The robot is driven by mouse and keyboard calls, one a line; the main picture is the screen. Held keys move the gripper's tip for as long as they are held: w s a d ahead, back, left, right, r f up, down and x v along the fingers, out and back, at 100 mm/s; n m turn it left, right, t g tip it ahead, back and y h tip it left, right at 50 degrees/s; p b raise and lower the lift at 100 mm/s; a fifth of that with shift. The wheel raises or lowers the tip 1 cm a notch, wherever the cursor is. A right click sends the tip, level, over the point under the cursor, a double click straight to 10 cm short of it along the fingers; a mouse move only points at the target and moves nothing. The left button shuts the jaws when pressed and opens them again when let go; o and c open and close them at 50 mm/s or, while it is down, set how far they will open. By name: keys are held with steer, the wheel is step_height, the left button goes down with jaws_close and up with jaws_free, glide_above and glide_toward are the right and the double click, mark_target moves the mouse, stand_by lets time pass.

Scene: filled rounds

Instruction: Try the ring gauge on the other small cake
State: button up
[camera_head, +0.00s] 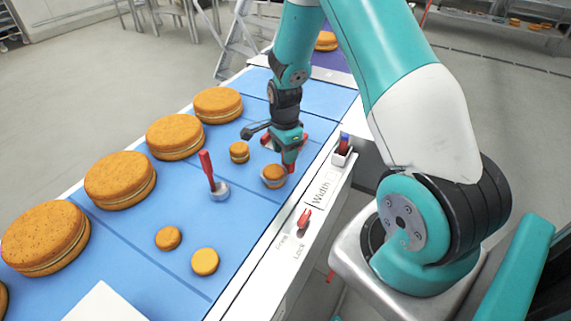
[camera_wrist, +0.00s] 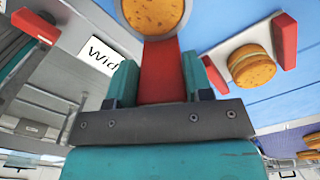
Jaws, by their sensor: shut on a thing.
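My gripper (camera_head: 289,150) is shut on the red handle of a ring gauge (camera_wrist: 160,75), at the right edge of the blue belt. The gauge's grey ring surrounds the outline of a small cake (camera_head: 273,172) in both views, and the cake's top (camera_wrist: 155,12) shows inside it. I cannot tell whether the ring touches the cake. Another small cake (camera_head: 239,152) sits just left of it, clear of the gripper; a small cake (camera_wrist: 250,68) also shows at right in the wrist view.
Two more small cakes (camera_head: 168,238) (camera_head: 205,261) lie nearer on the belt (camera_head: 130,245). Large cakes (camera_head: 120,180) line the left side. A rail marked Width (camera_head: 322,188) borders the right.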

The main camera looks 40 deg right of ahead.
step_height(320, 180, up, 7)
steer(key=p, duration=0.5)
stand_by(0.6)
